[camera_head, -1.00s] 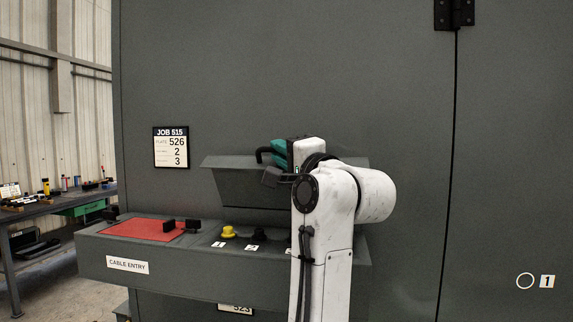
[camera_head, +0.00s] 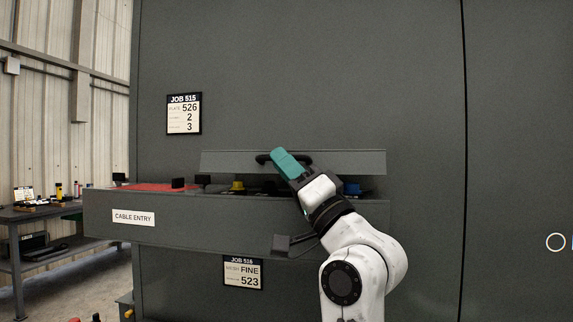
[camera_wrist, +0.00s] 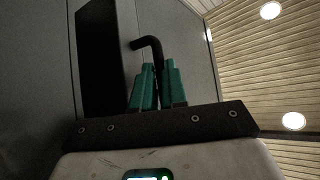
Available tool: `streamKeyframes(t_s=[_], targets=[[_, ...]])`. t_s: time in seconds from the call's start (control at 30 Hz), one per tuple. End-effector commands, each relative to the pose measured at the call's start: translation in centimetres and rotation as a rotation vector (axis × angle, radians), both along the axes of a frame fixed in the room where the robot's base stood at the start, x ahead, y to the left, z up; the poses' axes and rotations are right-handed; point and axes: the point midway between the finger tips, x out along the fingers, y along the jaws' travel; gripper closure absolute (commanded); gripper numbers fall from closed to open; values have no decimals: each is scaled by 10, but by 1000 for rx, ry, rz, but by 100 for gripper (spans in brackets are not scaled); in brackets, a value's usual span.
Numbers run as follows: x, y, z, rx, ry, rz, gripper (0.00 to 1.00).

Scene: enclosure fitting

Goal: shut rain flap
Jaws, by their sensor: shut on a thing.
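The rain flap (camera_head: 345,162) is a long grey panel above the cable entry box (camera_head: 180,222) on the big grey enclosure. It stands raised, with a dark gap between its lower edge and the box top. A black bent handle (camera_head: 262,158) sticks out from the flap; it also shows in the wrist view (camera_wrist: 152,45). My gripper (camera_head: 283,160) has teal fingers shut on this handle, seen in the wrist view with the black bar between the fingers (camera_wrist: 158,82). The hand hides part of the flap and the gap.
On the box top are a red plate (camera_head: 150,188), a yellow fitting (camera_head: 237,185), a blue fitting (camera_head: 352,188) and black pieces. Job signs (camera_head: 184,114) hang on the enclosure above and below the box (camera_head: 243,272). A workbench (camera_head: 45,212) stands at the far left.

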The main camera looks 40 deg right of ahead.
Motion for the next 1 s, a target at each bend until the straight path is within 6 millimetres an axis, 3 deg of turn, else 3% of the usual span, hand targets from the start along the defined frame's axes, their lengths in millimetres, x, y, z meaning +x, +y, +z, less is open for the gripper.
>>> streamKeyframes(t_s=[0.03,0.3,0.8,0.83,0.9,1.0], targets=[[1,-2,-10,3,6,-2,100],[2,-3,-24,6,9,-3,100],[3,-5,-27,8,15,-5,100],[3,-5,-28,9,16,-5,85],[3,-5,-27,7,15,-5,78],[3,-5,-27,7,14,-6,77]])
